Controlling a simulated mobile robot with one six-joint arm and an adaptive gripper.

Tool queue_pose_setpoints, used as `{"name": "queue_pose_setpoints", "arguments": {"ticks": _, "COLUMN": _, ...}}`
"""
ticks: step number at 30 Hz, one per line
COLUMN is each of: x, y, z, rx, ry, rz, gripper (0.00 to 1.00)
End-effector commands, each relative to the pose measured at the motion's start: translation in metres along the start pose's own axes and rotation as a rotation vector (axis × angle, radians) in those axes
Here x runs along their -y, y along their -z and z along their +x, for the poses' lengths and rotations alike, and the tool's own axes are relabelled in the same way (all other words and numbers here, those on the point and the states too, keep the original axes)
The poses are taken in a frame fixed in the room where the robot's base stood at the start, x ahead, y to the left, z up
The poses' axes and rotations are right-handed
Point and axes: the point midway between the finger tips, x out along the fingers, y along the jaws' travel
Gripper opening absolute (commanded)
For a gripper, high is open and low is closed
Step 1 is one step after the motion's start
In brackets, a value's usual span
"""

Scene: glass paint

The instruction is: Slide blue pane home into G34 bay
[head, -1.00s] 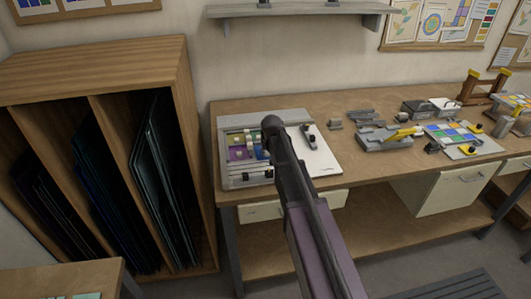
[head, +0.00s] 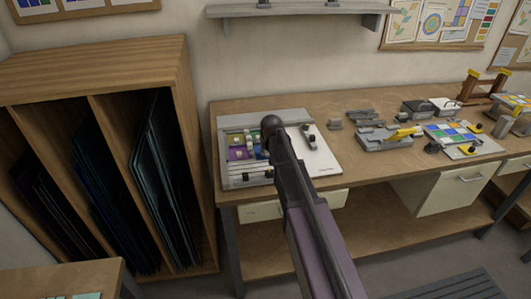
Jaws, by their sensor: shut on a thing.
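A pale grey tray with a glazed frame (head: 223,150) lies at the left end of the workbench. Small purple, green and blue panes with pale knobs sit in its compartments. Blue patches show beside my arm, but I cannot tell which is the task's blue pane or whether it is seated. No G34 label is readable.
The workbench (head: 400,165) holds grey tools, a yellow-handled tool and a coloured glass panel (head: 455,133) to the right. A wooden rack (head: 90,85) with dark glass sheets stands at left. A wall shelf (head: 300,10) hangs above.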

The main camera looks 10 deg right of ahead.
Motion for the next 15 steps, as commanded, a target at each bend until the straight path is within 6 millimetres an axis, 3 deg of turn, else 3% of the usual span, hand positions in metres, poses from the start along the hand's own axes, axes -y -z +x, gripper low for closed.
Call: {"name": "queue_pose_setpoints", "arguments": {"ticks": 15, "x": 0.0040, "y": 0.0040, "z": 0.0016, "rx": 0.000, "ry": 0.000, "rz": 0.000, "gripper": 0.00}}
